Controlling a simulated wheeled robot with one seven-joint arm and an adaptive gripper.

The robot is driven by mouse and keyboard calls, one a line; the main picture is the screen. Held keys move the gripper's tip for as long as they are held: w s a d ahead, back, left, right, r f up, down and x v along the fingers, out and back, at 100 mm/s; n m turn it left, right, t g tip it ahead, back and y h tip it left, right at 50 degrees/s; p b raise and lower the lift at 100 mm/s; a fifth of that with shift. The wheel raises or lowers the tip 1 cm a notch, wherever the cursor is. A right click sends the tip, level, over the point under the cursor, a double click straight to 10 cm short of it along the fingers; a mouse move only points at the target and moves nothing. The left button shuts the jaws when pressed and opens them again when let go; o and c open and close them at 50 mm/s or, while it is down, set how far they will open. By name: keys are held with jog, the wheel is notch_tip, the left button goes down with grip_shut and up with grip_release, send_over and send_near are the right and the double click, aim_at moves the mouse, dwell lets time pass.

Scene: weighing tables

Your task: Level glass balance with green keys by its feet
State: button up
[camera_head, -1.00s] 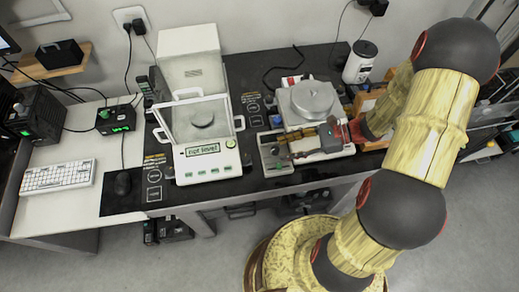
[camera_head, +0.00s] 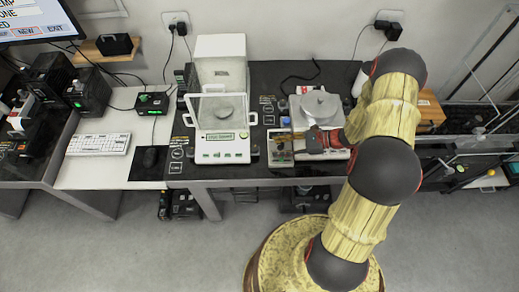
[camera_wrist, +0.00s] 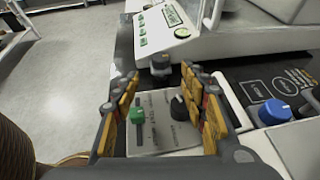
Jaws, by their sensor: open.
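The glass balance with green keys (camera_head: 222,146) stands left of my gripper in the head view, its glass chamber and pan behind a lit green display. In the wrist view its front corner, with the green keys (camera_wrist: 143,28), is at the top. A dark round foot knob (camera_wrist: 161,66) shows under that corner, beyond my fingertips.
A second balance with a round metal pan (camera_head: 320,104) stands right of the glass one, near my arm. The grey control panel (camera_wrist: 170,137) lies below my fingers. A blue knob (camera_wrist: 274,111) is at the right. A keyboard (camera_head: 98,144) and mouse lie on the left table.

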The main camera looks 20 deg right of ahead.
aim_at(255, 149)
jog(key=x, duration=0.8)
jog(key=shift+f, duration=0.15)
jog(key=shift+c, duration=0.3)
grip_shut()
jog(key=shift+a, duration=0.1)
jog(key=shift+s+a+m+t+h+b, duration=0.15)
jog(key=shift+m+t+h+b, duration=0.1)
jog(key=shift+m+t+h, duration=0.7)
jog(key=shift+s+a+m+t+h+b, duration=0.2)
jog(key=shift+m+t+h, duration=0.45)
jog(key=shift+m+t, duration=0.55)
jog(key=shift+d, duration=0.1)
jog(key=shift+o, duration=0.3)
grip_release()
